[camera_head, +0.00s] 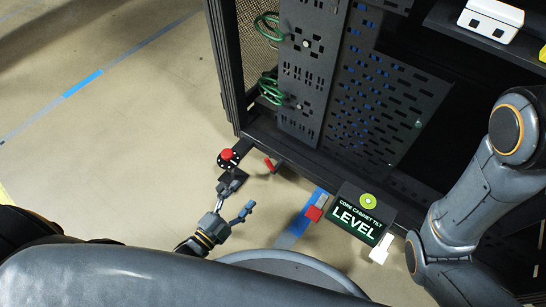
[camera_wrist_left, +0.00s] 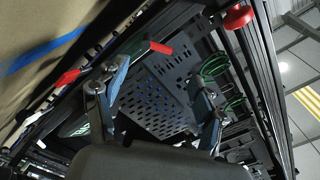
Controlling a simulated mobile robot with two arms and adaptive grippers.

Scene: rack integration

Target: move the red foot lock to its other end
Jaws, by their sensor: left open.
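A small red lever (camera_head: 270,164), which looks like the foot lock, sticks out low at the front edge of the dark cabinet. It also shows in the left wrist view (camera_wrist_left: 158,47), near the upper tip of one finger. A round red knob (camera_head: 227,154) on a black dial with white dots sits left of it; the left wrist view shows a red knob (camera_wrist_left: 238,17) at upper right. My left gripper (camera_head: 243,196) is open and empty, below and left of the lever, apart from it. Its spread fingers (camera_wrist_left: 163,75) show in the wrist view. My right gripper is out of view.
The open cabinet (camera_head: 240,90) holds perforated panels and green cables (camera_head: 268,27). A "CORE CABINET TILT LEVEL" display (camera_head: 357,222) and a red block (camera_head: 314,213) stand to the right. My right arm is at far right. The floor at left is clear, with blue tape (camera_head: 83,84).

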